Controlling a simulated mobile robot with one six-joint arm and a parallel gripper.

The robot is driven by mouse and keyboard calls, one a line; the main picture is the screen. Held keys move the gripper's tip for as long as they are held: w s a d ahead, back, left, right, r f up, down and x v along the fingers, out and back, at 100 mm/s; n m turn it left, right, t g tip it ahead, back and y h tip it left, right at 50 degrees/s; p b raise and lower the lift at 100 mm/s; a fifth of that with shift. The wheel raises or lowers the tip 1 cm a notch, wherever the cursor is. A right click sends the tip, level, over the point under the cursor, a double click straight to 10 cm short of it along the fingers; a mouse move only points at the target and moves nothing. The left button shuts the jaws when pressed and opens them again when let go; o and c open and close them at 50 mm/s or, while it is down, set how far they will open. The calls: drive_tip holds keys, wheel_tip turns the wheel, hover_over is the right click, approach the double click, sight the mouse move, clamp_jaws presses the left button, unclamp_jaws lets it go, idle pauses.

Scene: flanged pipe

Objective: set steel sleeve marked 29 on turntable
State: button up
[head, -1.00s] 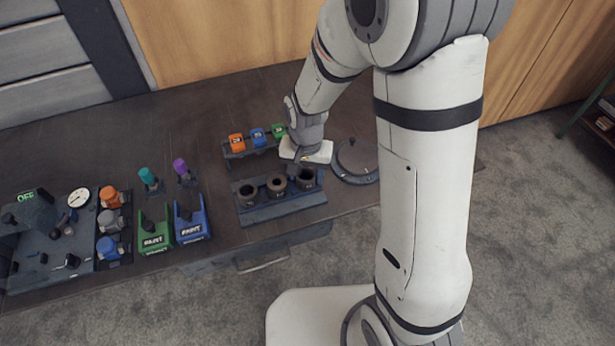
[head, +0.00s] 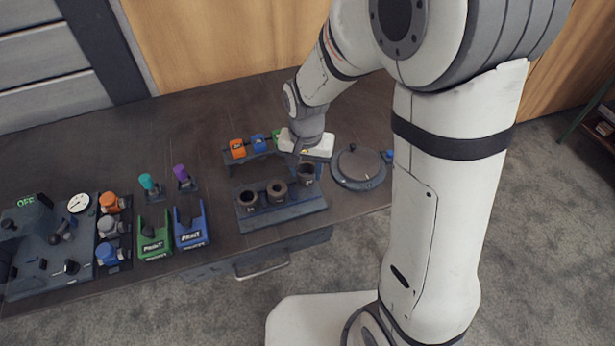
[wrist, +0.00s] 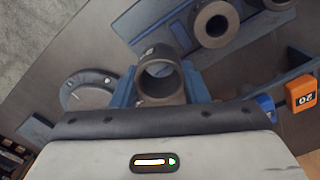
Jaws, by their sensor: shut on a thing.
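My gripper (head: 305,158) is shut on a dark steel sleeve (head: 306,174), the rightmost of three, and holds it at the right end of the sleeve rack (head: 262,222). The sleeve also shows in the wrist view (wrist: 160,80), between blue fingers, apart from the rack. A mark on its side is too small to read. The turntable (head: 358,167) is a round grey disc just right of the gripper; it also shows in the wrist view (wrist: 88,92) at the left, with nothing set on it.
Two other sleeves stand in the rack, a left one (head: 249,199) and a middle one (head: 277,191). An orange block (head: 237,149) and a blue block (head: 259,142) sit on a stand behind. Green (head: 154,240) and blue (head: 190,229) holders stand further left.

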wheel_tip(320, 180, up, 11)
drive_tip(key=p, duration=0.4)
drive_tip(key=shift+r, duration=0.2)
